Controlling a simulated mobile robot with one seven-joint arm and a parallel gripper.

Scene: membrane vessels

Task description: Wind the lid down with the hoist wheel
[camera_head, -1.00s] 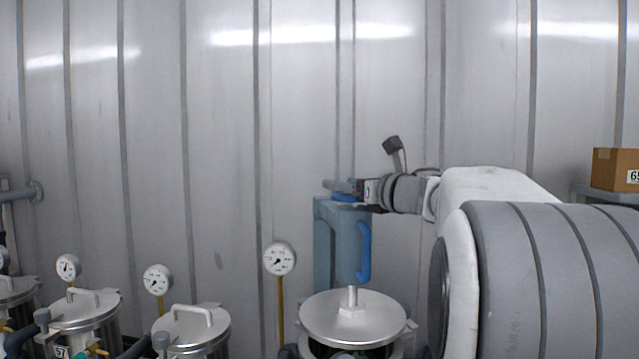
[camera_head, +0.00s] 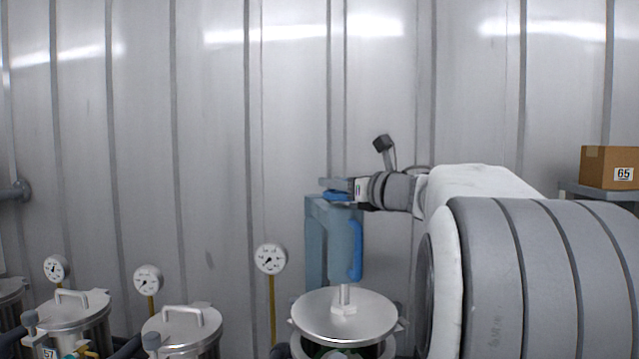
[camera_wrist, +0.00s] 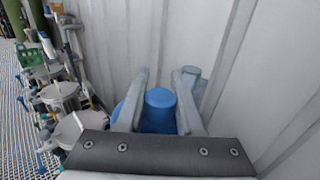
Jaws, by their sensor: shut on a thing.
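The round steel lid (camera_head: 346,316) hangs level from a short rod, with a gap between it and the vessel (camera_head: 388,348) below. Behind it stands a blue-grey hoist post (camera_head: 316,245). The blue hoist wheel shows in part as a curved piece (camera_head: 355,245) on the post's right side and a blue part (camera_head: 338,196) at the top. My gripper (camera_head: 335,184) reaches in from the right at the post's top. In the wrist view a blue knob (camera_wrist: 160,110) sits between my two grey fingers, which are shut on it. Most of the wheel is hidden.
Closed vessels (camera_head: 182,328) with handled lids stand in a row to the left, with gauges (camera_head: 270,258) on yellow stems. A ribbed wall rises close behind the post. A box marked 65 (camera_head: 605,168) sits on a shelf at right.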

